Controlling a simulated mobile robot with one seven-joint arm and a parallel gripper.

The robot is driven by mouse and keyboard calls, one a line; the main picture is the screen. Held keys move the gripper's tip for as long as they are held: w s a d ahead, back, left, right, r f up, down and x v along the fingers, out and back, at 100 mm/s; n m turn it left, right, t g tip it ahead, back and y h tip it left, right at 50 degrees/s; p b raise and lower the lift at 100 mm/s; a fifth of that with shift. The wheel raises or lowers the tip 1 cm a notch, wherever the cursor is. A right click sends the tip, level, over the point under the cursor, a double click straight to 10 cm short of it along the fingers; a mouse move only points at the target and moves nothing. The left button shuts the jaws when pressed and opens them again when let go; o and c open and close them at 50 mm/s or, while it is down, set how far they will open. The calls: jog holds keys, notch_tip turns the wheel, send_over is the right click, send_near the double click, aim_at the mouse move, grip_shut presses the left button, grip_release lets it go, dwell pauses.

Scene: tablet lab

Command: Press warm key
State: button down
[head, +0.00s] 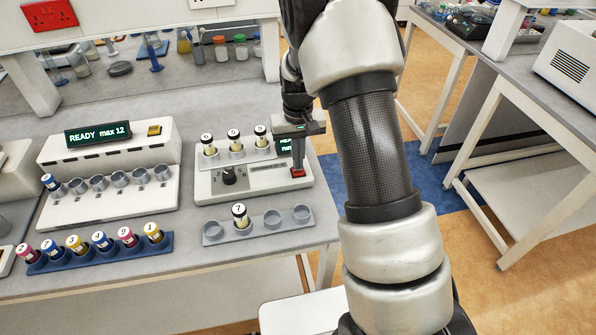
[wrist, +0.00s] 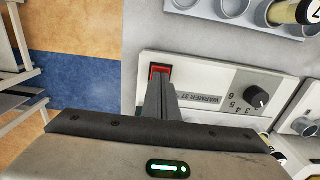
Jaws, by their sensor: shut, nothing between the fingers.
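The warmer (head: 250,183) is a pale box with a dark knob, a small green-lit display and a red key (head: 298,174) at its right front. In the wrist view the label on the warmer (wrist: 217,75) reads WARMER 37, and the red key (wrist: 159,70) sits at the panel's corner. My gripper (head: 298,165) is shut and empty, pointing down at the key. In the wrist view my gripper's fingertips (wrist: 161,84) overlap the key's near edge. I cannot tell whether they touch it. My gripper partly covers the display.
Three capped vials stand in the holder (head: 236,157) behind the warmer. The rack (head: 258,227) in front holds one vial marked 7. At left are a READY max 12 unit (head: 110,150) and a blue rack (head: 80,261) of coloured vials. The floor right of the bench is clear.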

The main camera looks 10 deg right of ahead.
jog(key=shift+f+b, duration=0.35)
jog(key=shift+f, duration=0.15)
jog(key=shift+r, duration=0.1)
jog(key=shift+r+p, duration=1.3)
jog(key=shift+r, duration=0.65)
notch_tip(320, 180, up, 8)
jog(key=p, duration=0.3)
